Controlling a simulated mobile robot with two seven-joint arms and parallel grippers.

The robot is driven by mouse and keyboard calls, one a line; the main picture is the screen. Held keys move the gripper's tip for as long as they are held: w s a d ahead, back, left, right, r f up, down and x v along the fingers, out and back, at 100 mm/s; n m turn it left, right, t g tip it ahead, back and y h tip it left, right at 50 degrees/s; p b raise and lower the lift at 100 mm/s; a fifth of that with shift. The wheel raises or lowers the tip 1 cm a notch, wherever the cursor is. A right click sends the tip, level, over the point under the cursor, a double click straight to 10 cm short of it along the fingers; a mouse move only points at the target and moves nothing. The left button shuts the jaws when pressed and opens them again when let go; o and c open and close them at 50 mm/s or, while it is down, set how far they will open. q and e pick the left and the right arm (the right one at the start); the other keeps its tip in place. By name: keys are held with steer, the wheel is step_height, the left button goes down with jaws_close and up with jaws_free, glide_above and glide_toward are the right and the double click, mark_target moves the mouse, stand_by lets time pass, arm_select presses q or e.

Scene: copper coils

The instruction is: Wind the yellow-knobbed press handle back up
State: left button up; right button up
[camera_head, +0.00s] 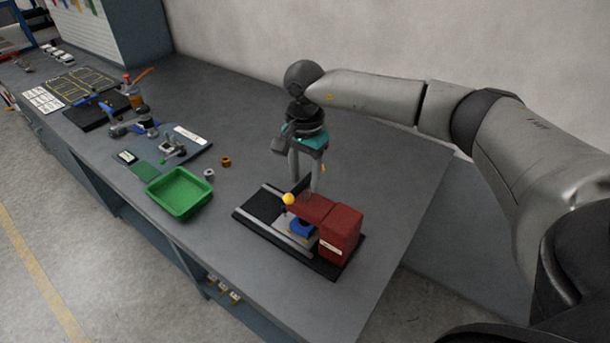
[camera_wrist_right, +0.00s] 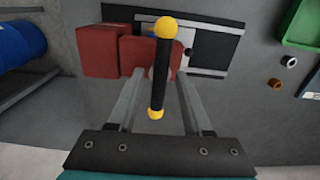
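The red press (camera_head: 341,232) stands on a dark base plate near the right end of the bench. Its handle is a black bar (camera_wrist_right: 158,75) with a yellow knob (camera_head: 288,198) at each end; the far part is partly hidden by my fingers in the head view. My right gripper (camera_head: 305,185) points down over the press. In the right wrist view its two fingers (camera_wrist_right: 160,88) are spread apart, one on each side of the bar, with gaps between. It appears to hold nothing. My left gripper is not in view.
A green tray (camera_head: 179,193) stands left of the press, with small grey and brown rings (camera_head: 225,162) near it. Further left are a small fixture (camera_head: 172,147) and other tools. The bench right of the press is clear; a wall runs behind.

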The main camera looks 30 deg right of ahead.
steer(key=shift+r+p, duration=2.4)
steer(key=shift+r, duration=1.15)
steer(key=shift+f, duration=0.1)
